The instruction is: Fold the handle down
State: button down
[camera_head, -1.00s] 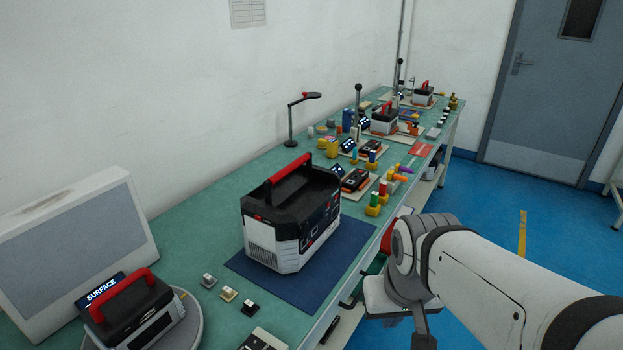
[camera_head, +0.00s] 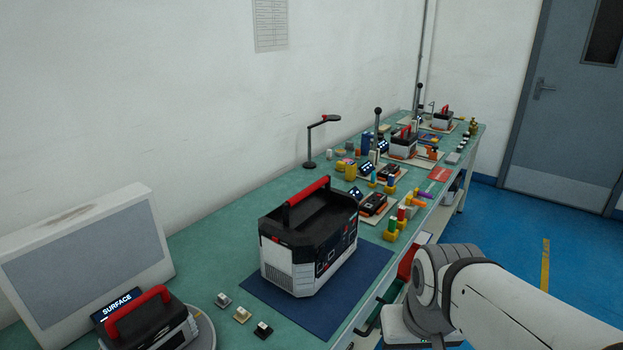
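A white and black power-station-like box (camera_head: 290,262) stands on a dark blue mat (camera_head: 333,315) on the green bench. Its red-gripped handle (camera_head: 306,190) stands raised above the black top. A second, smaller box (camera_head: 150,327) with a raised red handle (camera_head: 137,309) sits on a round grey plate at the lower left. My arm reaches in from the lower right, in front of the bench, apart from both boxes. My gripper is out of the picture below the arm.
Several small switch-like blocks (camera_head: 242,314) lie left of the mat. A grey panel (camera_head: 88,262) stands at the left by the wall. A black lamp (camera_head: 311,145) and several small parts and further boxes (camera_head: 403,148) fill the bench's far end.

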aim_at(326, 180)
jog(key=u, duration=2.6)
jog(key=k, duration=1.05)
jog(key=z, duration=2)
jog(key=i, duration=1)
jog(key=u, duration=0.05)
